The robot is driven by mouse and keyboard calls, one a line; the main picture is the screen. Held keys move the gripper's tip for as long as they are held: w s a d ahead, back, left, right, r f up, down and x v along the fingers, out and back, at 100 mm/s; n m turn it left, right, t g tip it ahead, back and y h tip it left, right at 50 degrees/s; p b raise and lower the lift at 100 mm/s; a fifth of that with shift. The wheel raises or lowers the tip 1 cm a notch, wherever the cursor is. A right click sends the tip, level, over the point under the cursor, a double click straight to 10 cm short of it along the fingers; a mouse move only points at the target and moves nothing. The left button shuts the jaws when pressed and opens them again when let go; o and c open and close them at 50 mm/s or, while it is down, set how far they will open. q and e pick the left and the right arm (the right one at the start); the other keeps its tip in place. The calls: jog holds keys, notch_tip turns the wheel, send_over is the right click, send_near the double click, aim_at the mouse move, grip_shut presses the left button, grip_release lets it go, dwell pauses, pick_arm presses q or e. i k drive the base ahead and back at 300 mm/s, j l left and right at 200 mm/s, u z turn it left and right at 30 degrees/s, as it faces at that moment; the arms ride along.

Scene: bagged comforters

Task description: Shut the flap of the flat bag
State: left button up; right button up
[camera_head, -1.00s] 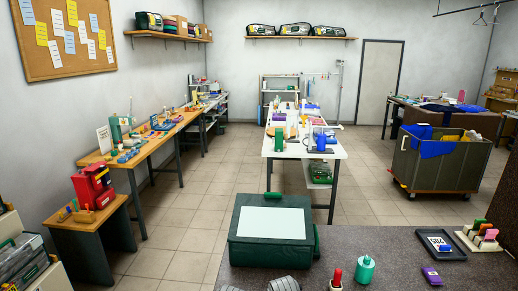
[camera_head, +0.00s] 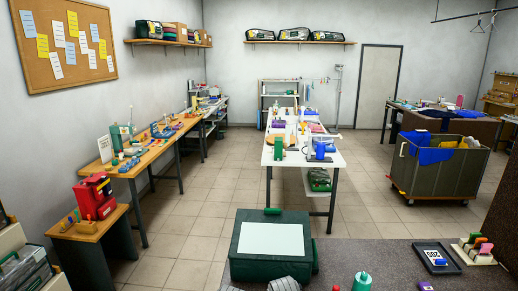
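No flap shows clearly, and I cannot tell which thing is the flat bag. A dark green bag with a clear front (camera_head: 319,180) lies on the lower shelf of the white table (camera_head: 328,163). Several dark bags with clear fronts, one at the left end (camera_head: 260,34), one in the middle (camera_head: 295,34) and one at the right (camera_head: 328,34), lie on the back wall shelf (camera_head: 300,43). A dark green case (camera_head: 242,262) with a pale top panel is near the bottom middle. Neither gripper can be made out in the view.
A wooden workbench (camera_head: 143,168) runs along the left wall. A wheeled cart (camera_head: 436,172) with blue and yellow cloth stands at the right. A dark grey surface (camera_head: 385,262) with a black tray (camera_head: 437,258) fills the bottom right. Tiled floor (camera_head: 190,215) is open between bench and white table.

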aim_at(269, 234)
jog(key=i+j, duration=0.3)
jog(key=i, duration=0.15)
jog(key=i+j+z, duration=0.15)
jog(key=i+j, duration=0.15)
jog(key=i, duration=0.2)
